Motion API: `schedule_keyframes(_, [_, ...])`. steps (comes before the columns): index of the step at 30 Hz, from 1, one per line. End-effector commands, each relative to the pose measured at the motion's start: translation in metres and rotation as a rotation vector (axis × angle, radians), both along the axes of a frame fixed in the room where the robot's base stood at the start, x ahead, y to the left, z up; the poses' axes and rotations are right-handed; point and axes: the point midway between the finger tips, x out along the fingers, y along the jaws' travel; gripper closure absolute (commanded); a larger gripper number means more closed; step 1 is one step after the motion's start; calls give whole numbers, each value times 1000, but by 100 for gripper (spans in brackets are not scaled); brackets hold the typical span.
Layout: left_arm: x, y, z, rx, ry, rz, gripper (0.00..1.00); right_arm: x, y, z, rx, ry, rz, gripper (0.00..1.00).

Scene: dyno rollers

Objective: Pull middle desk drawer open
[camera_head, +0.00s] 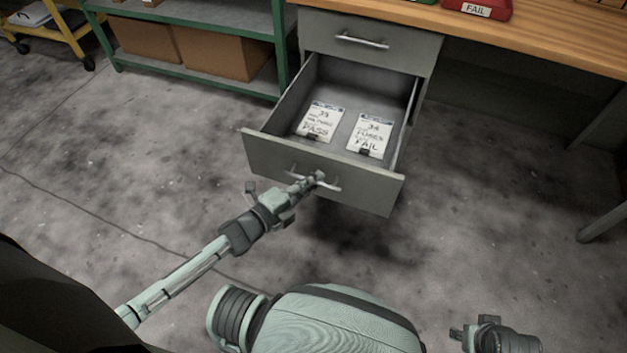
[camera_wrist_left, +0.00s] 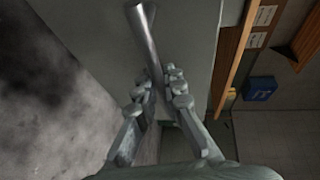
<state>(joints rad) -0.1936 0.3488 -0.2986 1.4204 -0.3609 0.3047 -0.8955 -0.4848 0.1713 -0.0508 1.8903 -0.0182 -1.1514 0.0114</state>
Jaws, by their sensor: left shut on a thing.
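The middle desk drawer (camera_head: 270,154) stands pulled well out from the grey desk unit in the head view. Two labelled cards lie in it, one marked PASS (camera_head: 320,119) and one marked FAIL (camera_head: 369,134). My left gripper (camera_head: 314,181) is at the drawer's front, shut on its bar handle (camera_head: 328,186). In the left wrist view the handle (camera_wrist_left: 146,40) runs between the two fingers (camera_wrist_left: 163,88). My right gripper (camera_head: 458,333) is at the lower right of the head view, away from the drawer; its jaws are too small to judge.
A closed upper drawer (camera_head: 325,38) sits above the open one, under the wooden desktop (camera_head: 540,42). A green shelf (camera_head: 197,77) with cardboard boxes (camera_head: 218,56) stands to the left. A desk leg (camera_head: 601,226) is at the right. The floor before the drawer is clear.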

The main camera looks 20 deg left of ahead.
Motion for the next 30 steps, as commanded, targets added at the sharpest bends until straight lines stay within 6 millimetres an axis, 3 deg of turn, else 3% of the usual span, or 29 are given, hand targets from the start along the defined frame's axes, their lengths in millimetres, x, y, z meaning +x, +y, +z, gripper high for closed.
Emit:
schedule_keyframes(15, [1, 1, 0, 1, -1, 2, 100, 3, 0, 2, 0, -5, 0, 60])
schedule_keyframes(16, [1, 1, 0, 1, -1, 2, 87, 3, 0, 2, 0, -5, 0, 60])
schedule_keyframes(18, [1, 1, 0, 1, -1, 2, 82, 3, 0, 3, 0, -6, 0, 60])
schedule_keyframes(30, [-9, 5, 2, 0, 0, 1, 82, 4, -2, 3, -3, -7, -1, 60])
